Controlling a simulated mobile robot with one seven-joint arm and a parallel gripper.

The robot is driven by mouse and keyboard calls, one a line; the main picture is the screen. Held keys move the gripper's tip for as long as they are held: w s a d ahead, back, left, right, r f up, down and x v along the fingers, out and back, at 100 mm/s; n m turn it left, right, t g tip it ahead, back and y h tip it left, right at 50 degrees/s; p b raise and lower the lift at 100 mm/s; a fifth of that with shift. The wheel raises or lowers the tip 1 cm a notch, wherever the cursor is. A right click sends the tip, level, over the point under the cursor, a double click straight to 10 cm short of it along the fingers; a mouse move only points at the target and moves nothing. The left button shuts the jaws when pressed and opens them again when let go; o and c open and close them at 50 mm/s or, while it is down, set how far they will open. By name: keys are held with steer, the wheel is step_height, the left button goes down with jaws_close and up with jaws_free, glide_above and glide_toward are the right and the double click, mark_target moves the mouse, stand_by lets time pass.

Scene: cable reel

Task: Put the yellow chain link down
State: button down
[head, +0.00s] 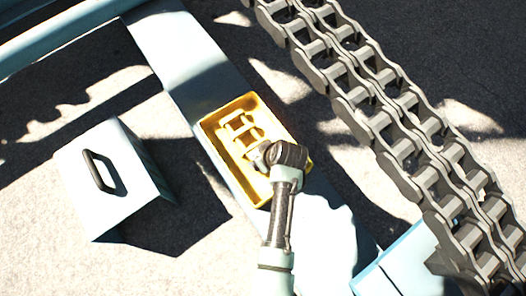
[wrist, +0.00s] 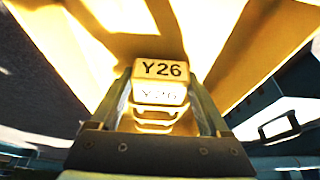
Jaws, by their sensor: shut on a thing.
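The yellow chain link (head: 239,134) is in the yellow tray (head: 208,128), toward its far left part in the head view. In the wrist view the link (wrist: 161,70) shows a face marked "Y26" between my fingers. My gripper (wrist: 160,105) is shut on the link, one finger on each side. In the head view my gripper (head: 256,157) is over the tray, and my wrist hides part of the tray's right side. I cannot tell whether the link touches the tray floor.
The tray sits on a pale blue beam (head: 185,60). A pale box with a dark handle (head: 105,172) stands to the left. A large grey chain (head: 385,130) runs diagonally along the right. A light blue block (head: 408,262) is at the lower right.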

steer(key=shift+w+r, duration=0.1)
steer(key=shift+r, duration=0.05)
steer(key=shift+f, duration=0.2)
jaws_free()
steer(key=p+v, duration=0.7)
steer(key=v, duration=0.5)
steer(key=shift+r, duration=0.1)
